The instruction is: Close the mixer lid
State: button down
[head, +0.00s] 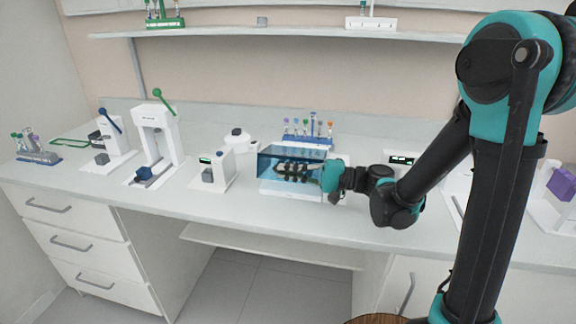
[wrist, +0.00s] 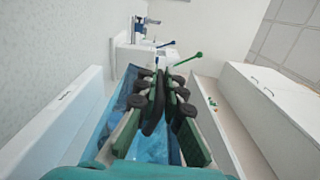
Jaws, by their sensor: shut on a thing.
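The mixer is a low white unit (head: 268,189) on the bench with a see-through blue lid (head: 300,153). The lid stands above the white base and looks raised; its exact angle is hard to tell. My gripper (head: 281,170) reaches in from the right at the lid, its dark fingers overlapping the blue panel. In the wrist view my gripper (wrist: 160,78) has its fingers close together, with the blue lid (wrist: 118,112) beside and beneath them. The fingers are shut on the lid, but they hide the contact itself.
A tube rack (head: 308,141) stands behind the mixer. Taller machines (head: 158,140) stand further left. The bench front edge is clear.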

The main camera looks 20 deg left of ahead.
jog(key=shift+f, duration=0.15)
jog(key=c, duration=1.6)
grip_release()
jog(key=shift+c, duration=0.2)
jog(key=shift+w+d, duration=0.1)
jog(key=d, duration=1.1)
jog(key=shift+w+d, duration=0.3)
jog(key=shift+d, duration=0.1)
